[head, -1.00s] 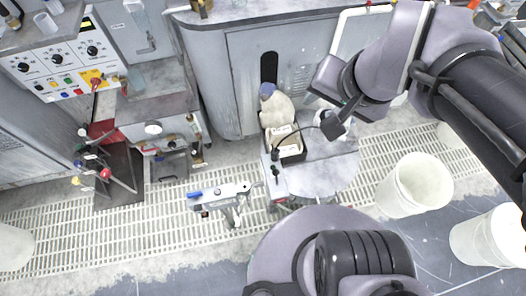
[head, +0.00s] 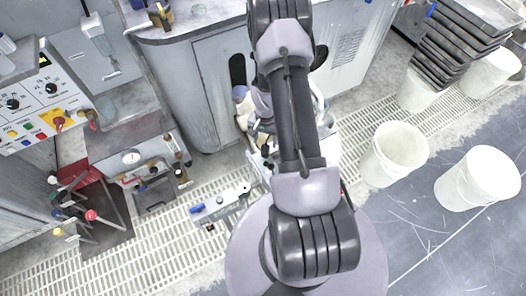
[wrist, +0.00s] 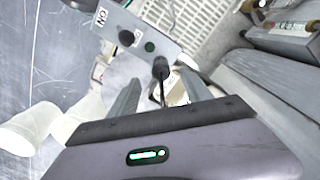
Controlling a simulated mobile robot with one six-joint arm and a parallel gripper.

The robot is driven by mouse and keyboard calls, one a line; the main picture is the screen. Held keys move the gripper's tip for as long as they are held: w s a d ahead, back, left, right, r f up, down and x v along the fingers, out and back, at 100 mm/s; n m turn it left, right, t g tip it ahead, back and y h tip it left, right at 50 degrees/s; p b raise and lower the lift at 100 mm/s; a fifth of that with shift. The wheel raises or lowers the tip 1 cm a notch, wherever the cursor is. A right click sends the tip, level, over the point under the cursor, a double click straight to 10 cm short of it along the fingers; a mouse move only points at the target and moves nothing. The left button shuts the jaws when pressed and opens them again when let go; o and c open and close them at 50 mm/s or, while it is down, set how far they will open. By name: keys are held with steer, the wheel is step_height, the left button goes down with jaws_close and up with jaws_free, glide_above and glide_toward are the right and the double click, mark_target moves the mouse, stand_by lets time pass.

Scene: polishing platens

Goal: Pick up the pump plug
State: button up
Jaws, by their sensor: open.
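The pump plug (wrist: 160,68) is a small black plug with a thin black cable running down from it in the wrist view. It shows in the gap between the fingers of my gripper (wrist: 160,78). The gripper is open, with one grey finger on each side of the plug. I cannot tell whether either finger touches it. In the head view my arm covers the plug and the gripper.
A grey panel (wrist: 112,18) with an "ON" label, a black knob (wrist: 126,38) and a green button (wrist: 149,47) lies just beyond the plug. White buckets (head: 394,153) stand on the right in the head view. A grey cabinet (head: 215,85) stands behind.

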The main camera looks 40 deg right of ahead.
mark_target(265, 147)
steer(key=f+b, duration=0.1)
steer(key=f, duration=0.1)
steer(key=f+b, duration=0.1)
steer(key=f, duration=0.1)
steer(key=f+b, duration=0.1)
steer(key=f, duration=0.2)
steer(key=shift+w+d, duration=0.15)
steer(key=shift+d, duration=0.1)
steer(key=shift+r, duration=0.2)
steer(key=shift+c, duration=0.5)
jaws_close()
